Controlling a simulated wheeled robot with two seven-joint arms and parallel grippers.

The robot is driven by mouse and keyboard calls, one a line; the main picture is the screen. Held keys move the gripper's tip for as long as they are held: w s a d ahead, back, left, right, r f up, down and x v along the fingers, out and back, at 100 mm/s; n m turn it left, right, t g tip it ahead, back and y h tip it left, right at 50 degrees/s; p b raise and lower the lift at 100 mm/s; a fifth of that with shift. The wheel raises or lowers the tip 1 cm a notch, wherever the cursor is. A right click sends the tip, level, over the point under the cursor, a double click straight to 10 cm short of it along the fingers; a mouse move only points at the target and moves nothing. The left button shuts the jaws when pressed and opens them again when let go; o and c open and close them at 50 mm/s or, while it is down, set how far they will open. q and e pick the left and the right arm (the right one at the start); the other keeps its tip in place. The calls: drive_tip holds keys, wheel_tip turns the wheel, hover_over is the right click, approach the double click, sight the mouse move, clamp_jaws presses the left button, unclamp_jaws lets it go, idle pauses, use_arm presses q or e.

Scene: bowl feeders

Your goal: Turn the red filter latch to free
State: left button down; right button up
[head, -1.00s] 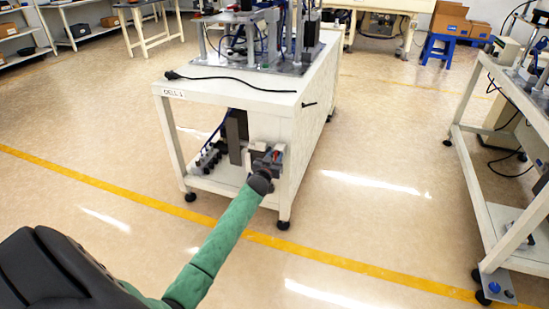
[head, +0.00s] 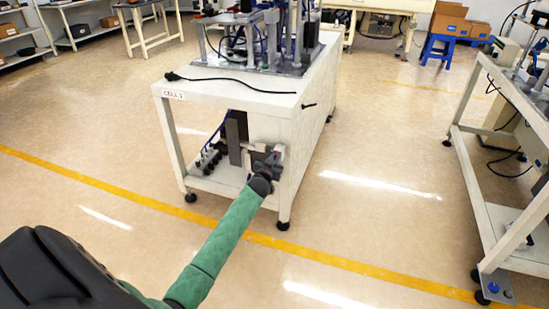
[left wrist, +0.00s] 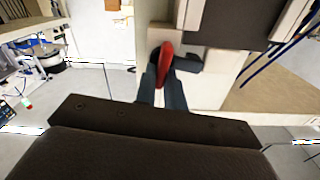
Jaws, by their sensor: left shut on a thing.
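The red filter latch (left wrist: 165,62) shows in the left wrist view as a red lever between the dark fingertips. It is mounted on a light-coloured unit at the front end of the CELL 1 bench, under its top. My left gripper (left wrist: 163,82) is shut on the latch; in the head view the gripper (head: 270,162) is at the bench's lower front corner, and only a small bit of red shows there. The gripper hides most of the latch in the head view. My right gripper is not in view.
The white CELL 1 bench (head: 228,96) has a lower shelf, and a black cable (head: 235,83) lies on its top. Another white bench (head: 500,240) stands at the right. The floor between them, with a yellow line (head: 340,262), is clear.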

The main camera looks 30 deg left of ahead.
use_arm(q)
drive_tip(key=m, duration=0.5)
drive_tip(key=f+m, duration=0.1)
drive_tip(key=m, duration=0.4)
drive_tip(key=d+m+p, duration=0.1)
drive_tip(key=m, duration=0.5)
drive_tip(key=shift+w+d+f, duration=0.1)
drive_tip(key=shift+f, duration=0.1)
idle(0.4)
drive_tip(key=c, duration=1.5)
unclamp_jaws()
